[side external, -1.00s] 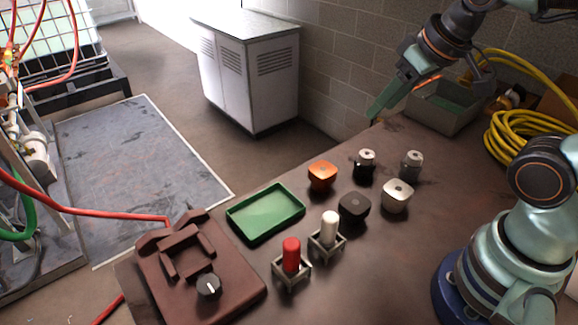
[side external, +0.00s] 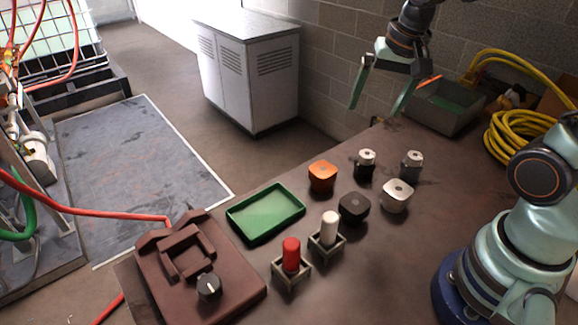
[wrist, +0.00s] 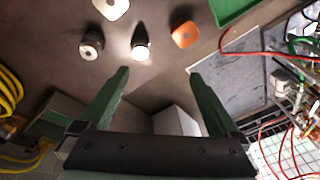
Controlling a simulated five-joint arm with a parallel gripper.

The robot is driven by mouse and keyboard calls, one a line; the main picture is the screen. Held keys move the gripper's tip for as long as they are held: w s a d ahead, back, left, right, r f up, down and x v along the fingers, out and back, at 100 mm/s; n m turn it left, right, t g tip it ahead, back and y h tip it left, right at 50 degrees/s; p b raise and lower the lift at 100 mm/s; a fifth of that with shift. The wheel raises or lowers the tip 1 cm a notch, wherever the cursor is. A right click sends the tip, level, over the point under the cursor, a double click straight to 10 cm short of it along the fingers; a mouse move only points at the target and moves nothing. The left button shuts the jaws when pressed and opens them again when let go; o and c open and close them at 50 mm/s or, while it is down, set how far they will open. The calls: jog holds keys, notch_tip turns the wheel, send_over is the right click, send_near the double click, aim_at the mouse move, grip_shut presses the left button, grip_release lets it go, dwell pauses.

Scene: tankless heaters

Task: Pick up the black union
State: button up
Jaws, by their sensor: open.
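The black union (side external: 364,172) stands upright on the brown table, with a dark body and a pale metal top. In the wrist view the black union (wrist: 140,50) lies ahead of the fingers, nearer the left one. My gripper (side external: 376,108) is open and empty, above and behind the union near the table's far edge. In the wrist view the gripper (wrist: 158,72) shows both green fingers spread apart, touching nothing.
A grey union (side external: 411,167) stands to the right of the black one, and an orange block (side external: 322,177) to the left. A black block (side external: 354,208) and white block (side external: 397,196) sit in front. A green tray (side external: 232,223) lies farther left.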

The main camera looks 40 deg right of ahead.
aim_at(367, 153)
jog(key=w+d+f+m+g, duration=0.1)
jog(key=d+f+m, duration=0.1)
jog(key=m, duration=0.1)
jog(key=w+d+f+m+g, duration=0.1)
jog(key=f+m, duration=0.2)
jog(key=w+d+f+m+g, duration=0.1)
jog(key=d+f+m, duration=0.1)
jog(key=f+m, duration=0.1)
jog(key=shift+w+d, duration=0.25)
jog(key=shift+d, duration=0.05)
jog(key=shift+d+f+m, duration=0.1)
jog(key=shift+f+m, duration=0.15)
jog(key=shift+m, duration=0.05)
jog(key=f, duration=1.2)
jog(key=shift+s+a, duration=0.1)
jog(key=shift+a, duration=0.1)
grip_shut()
